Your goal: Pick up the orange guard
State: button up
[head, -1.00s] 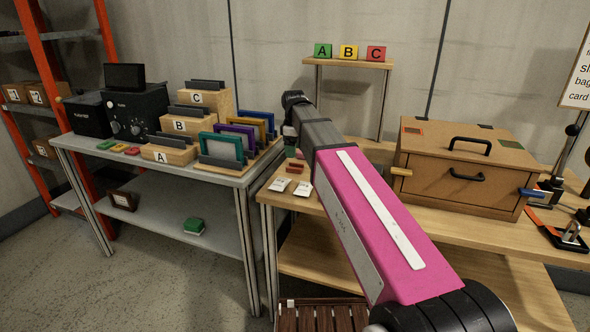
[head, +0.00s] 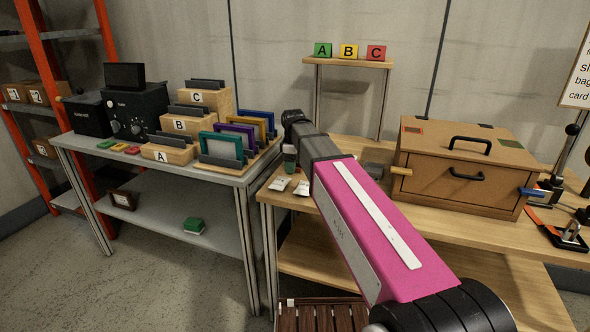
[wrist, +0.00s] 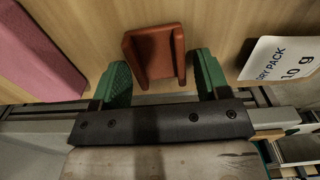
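The orange guard (wrist: 152,58) is a rust-orange, U-shaped piece with raised side walls, lying on the wooden bench in the wrist view. My gripper (wrist: 162,80) is open, its green fingers to the left and right of the guard's near part. Gaps show between the fingers and the walls, and nothing is held. In the head view, a green fingertip of my gripper (head: 290,152) shows by the bench's left end. My arm and gripper hide most of the guard there.
A white dry pack (wrist: 282,62) lies close right of my gripper in the wrist view, a pinkish-red block (wrist: 40,52) to the left. In the head view, a wooden box (head: 460,165) stands right on the bench; the grey table (head: 215,178) is left.

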jog(key=c, duration=0.6)
jog(key=shift+r, duration=0.15)
